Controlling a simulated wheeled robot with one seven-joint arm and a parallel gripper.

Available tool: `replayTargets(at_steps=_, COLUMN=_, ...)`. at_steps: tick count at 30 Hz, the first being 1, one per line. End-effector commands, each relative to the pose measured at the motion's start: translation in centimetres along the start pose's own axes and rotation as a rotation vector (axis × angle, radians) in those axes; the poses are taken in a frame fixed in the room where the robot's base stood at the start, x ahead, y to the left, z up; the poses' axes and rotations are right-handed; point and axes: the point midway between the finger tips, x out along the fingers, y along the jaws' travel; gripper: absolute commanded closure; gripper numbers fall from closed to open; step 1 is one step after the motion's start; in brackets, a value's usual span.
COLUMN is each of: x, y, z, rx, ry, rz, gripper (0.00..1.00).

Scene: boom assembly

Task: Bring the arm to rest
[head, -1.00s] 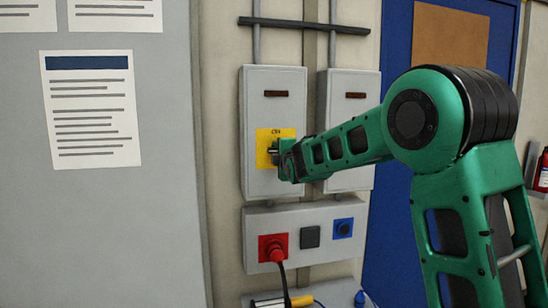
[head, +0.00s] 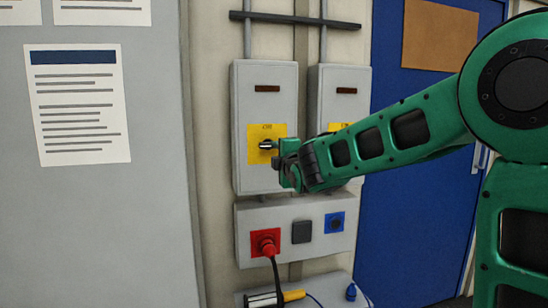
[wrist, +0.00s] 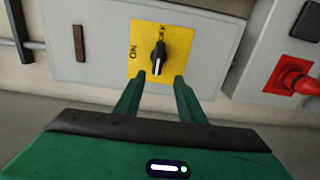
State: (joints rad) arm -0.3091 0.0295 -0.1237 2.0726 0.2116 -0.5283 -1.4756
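My green arm reaches from the right toward the left grey switch box on the wall. My gripper (wrist: 160,80) is open in the wrist view, its two fingers apart and empty. A black rotary switch (wrist: 158,57) on a yellow plate (wrist: 146,40) stands just beyond the fingertips, roughly between them in the picture. The knob points along the picture's vertical there, and "ON" is printed at the left of the plate. In the head view the gripper (head: 282,160) is beside the yellow plate (head: 256,132), and the switch (head: 266,145) shows left of it.
A second grey box (head: 345,95) with a yellow plate is partly behind my arm. Below is a socket panel (head: 320,245) with a red plug (head: 265,242) and hanging cable. A blue door (head: 405,225) is at the right; a grey panel with papers (head: 77,105) is at the left.

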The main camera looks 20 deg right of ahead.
Motion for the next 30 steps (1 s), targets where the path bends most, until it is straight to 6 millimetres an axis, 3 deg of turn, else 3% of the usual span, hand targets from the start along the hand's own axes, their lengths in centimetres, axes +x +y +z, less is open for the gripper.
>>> replayTargets(at_steps=8, x=-0.3, y=-0.5, z=0.8, rx=0.022, ry=-0.013, rz=-0.022, gripper=0.64)
replayTargets(at_steps=11, x=-1.6, y=-2.2, z=3.4, rx=0.099, ry=-0.055, rz=-0.095, gripper=0.64)
replayTargets(at_steps=14, x=-4.1, y=-5.1, z=7.3, rx=0.237, ry=-0.135, rz=-0.213, gripper=0.64)
replayTargets(at_steps=18, x=-9.6, y=-10.1, z=12.8, rx=0.475, ry=-0.294, rz=-0.393, gripper=0.64)
replayTargets(at_steps=21, x=-14.3, y=-13.6, z=15.8, rx=0.648, ry=-0.426, rz=-0.504, gripper=0.64)
replayTargets(at_steps=25, x=-21.2, y=-17.7, z=18.6, rx=0.870, ry=-0.619, rz=-0.629, gripper=0.64)
replayTargets(at_steps=30, x=-31.2, y=-22.3, z=20.3, rx=1.153, ry=-0.909, rz=-0.759, gripper=0.64)
